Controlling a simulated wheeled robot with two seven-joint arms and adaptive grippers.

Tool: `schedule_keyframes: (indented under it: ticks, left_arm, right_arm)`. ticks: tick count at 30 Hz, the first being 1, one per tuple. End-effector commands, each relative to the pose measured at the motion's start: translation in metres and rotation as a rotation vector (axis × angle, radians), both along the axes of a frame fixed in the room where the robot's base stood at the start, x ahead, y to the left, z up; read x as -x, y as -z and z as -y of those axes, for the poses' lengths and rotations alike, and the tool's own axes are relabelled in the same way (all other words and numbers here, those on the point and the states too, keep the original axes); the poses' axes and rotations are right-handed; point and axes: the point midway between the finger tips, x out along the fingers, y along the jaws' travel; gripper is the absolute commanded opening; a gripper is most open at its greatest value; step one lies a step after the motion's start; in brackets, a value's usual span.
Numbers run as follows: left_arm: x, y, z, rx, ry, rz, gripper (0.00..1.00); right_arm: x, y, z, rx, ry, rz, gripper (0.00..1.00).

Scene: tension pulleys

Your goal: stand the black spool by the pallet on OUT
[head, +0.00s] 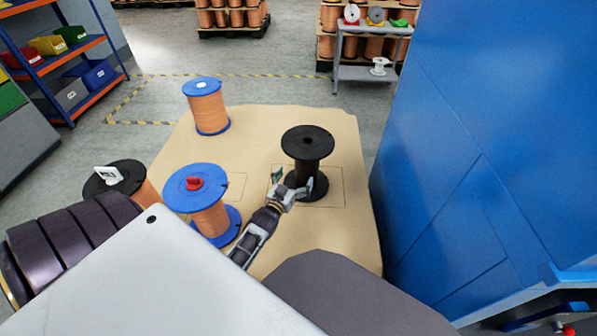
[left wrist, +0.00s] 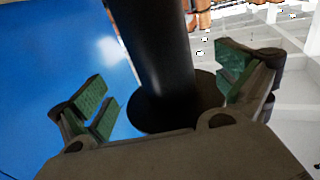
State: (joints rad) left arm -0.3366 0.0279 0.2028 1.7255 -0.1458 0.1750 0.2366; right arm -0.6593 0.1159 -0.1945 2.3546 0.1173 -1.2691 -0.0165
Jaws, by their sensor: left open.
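An empty black spool (head: 308,146) stands upright inside a drawn rectangle on the right of the tan board (head: 270,125). My left gripper (head: 291,186) is low at its near left side. In the left wrist view the open left gripper (left wrist: 165,92) has the black core (left wrist: 155,50) between its green-padded fingers, with a gap on both sides; a round black flange (left wrist: 205,95) shows behind. Another spool with a black flange (head: 105,187) and copper winding is partly hidden behind my arm at the left. No OUT lettering is readable. My right gripper is out of view.
Two blue-flanged copper spools, one near (head: 208,215) and one farther back (head: 206,108), stand on the board. A tall blue wall (head: 480,130) bounds the right side. Pallets of copper spools (head: 232,30) and a small grey rack (head: 360,75) stand behind.

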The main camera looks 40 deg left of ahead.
Motion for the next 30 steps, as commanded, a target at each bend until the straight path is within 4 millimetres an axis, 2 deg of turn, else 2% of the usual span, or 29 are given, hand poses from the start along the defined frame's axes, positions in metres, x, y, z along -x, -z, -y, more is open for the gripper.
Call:
schedule_keyframes:
  ticks: [3,9,30]
  left_arm:
    - [0.009,0.000,0.001,0.001,-0.001,-0.002,1.00]
    - [0.016,0.000,0.002,0.000,-0.001,0.000,1.00]
    - [0.017,0.002,0.006,0.003,0.002,-0.024,1.00]
  right_arm:
    - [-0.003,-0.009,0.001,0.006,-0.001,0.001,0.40]
    - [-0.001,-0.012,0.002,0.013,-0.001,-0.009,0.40]
    - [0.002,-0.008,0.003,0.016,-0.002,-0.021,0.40]
